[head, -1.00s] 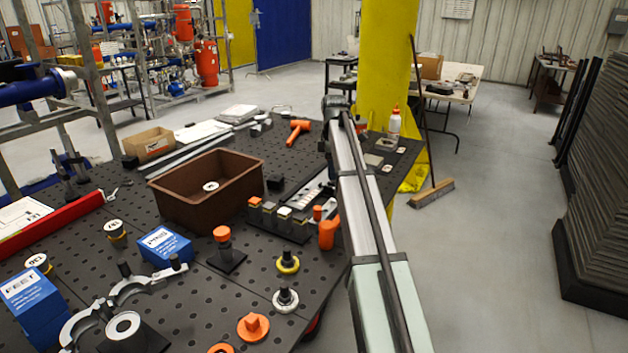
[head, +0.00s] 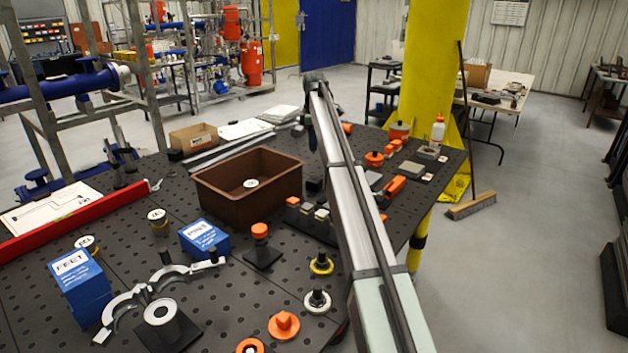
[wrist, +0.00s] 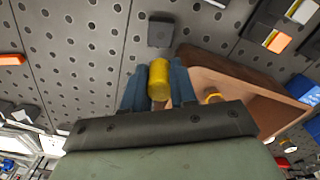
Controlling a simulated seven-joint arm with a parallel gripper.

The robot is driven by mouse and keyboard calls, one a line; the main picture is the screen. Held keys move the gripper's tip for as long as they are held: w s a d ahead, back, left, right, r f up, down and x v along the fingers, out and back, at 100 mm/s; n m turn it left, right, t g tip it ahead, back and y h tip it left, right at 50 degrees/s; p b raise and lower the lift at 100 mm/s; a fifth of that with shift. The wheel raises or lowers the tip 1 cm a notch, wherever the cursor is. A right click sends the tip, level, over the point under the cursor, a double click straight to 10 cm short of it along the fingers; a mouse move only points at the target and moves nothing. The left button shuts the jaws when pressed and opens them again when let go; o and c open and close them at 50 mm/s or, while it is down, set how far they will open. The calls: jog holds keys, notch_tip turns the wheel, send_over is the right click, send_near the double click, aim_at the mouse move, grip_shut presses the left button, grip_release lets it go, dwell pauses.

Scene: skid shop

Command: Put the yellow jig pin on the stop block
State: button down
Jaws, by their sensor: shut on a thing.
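The yellow jig pin (wrist: 158,82) is a short yellow cylinder held between the two blue fingers of my gripper (wrist: 158,74) in the wrist view. Its lower part is hidden by the gripper. A small dark grey block (wrist: 161,32), which looks like the stop block, stands on the perforated table just beyond the pin in the wrist view. The pin appears apart from it; the height gap is hard to judge. In the head view my arm hides the gripper and pin, and I cannot clearly pick out the stop block there.
A brown bin (head: 225,205) stands left of my arm in the head view; its wall (wrist: 240,88) is close right of my gripper in the wrist view. A row of small blocks (head: 308,215) and an orange-topped post (head: 260,235) stand nearer. Bare table shows left in the wrist view.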

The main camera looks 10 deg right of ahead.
jog(key=shift+s+f, duration=0.1)
jog(key=shift+f, duration=4.9)
jog(key=shift+f, duration=0.15)
jog(key=c, duration=0.9)
grip_release()
notch_tip(320, 180, up, 12)
jog(key=shift+r, duration=0.15)
